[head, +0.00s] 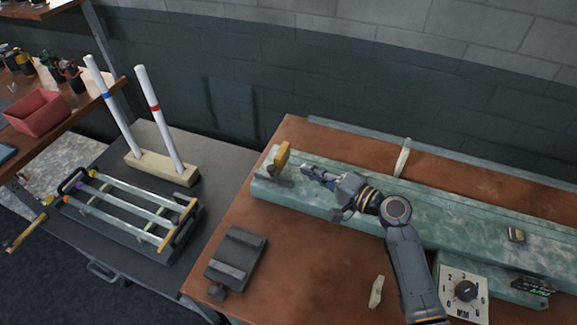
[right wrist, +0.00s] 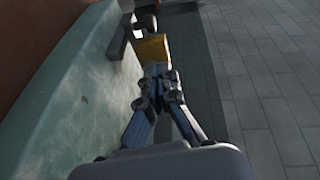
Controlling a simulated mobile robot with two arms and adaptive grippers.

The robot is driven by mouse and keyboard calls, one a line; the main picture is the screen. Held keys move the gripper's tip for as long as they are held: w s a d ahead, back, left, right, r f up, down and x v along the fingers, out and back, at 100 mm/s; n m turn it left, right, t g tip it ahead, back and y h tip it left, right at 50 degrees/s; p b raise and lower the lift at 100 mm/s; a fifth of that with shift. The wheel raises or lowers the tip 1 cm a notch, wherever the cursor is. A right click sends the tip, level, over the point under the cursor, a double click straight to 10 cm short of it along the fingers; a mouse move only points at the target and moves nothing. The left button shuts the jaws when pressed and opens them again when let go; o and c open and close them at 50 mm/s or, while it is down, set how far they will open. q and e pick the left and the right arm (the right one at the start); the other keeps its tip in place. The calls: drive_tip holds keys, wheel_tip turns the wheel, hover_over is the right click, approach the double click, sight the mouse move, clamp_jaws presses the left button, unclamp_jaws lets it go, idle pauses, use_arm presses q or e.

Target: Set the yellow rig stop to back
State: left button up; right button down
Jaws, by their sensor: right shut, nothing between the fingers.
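The yellow rig stop (head: 282,156) stands at the left end of the long green rig (head: 480,218), on a small grey bracket. It also shows in the right wrist view (right wrist: 154,47), just beyond my fingertips. My right gripper (head: 308,172) is shut and empty, its tips a little to the right of the stop. In the right wrist view the closed fingertips (right wrist: 158,70) are close below the yellow block; I cannot tell whether they touch it. My left gripper is not in view.
A dial plate (head: 463,292) sits at the rig's front right. A dark grey block (head: 237,258) lies on the brown bench at left. A rack of glass tubes (head: 130,215) and two white rods in a wooden base (head: 160,168) stand on the dark table further left.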

sight(274, 167)
drive_tip(key=a, duration=0.1)
drive_tip(key=w+a+p, duration=0.1)
drive_tip(key=a, duration=0.2)
drive_tip(key=shift+w+f+p, duration=0.2)
drive_tip(key=shift+f+p, duration=0.05)
drive_tip(key=shift+p, duration=0.05)
drive_tip(key=shift+s+a+f, duration=0.15)
drive_tip(key=shift+a+f, duration=0.05)
drive_tip(key=shift+a, duration=0.6)
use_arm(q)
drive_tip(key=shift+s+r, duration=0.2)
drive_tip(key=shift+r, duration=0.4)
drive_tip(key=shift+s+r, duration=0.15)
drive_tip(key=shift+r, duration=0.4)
use_arm(e)
drive_tip(key=shift+f, duration=0.1)
drive_tip(key=shift+a, duration=0.3)
drive_tip(key=a, duration=0.1)
drive_tip(key=w+a, duration=0.1)
drive_tip(key=a+b, duration=0.1)
drive_tip(key=shift+w, duration=0.3)
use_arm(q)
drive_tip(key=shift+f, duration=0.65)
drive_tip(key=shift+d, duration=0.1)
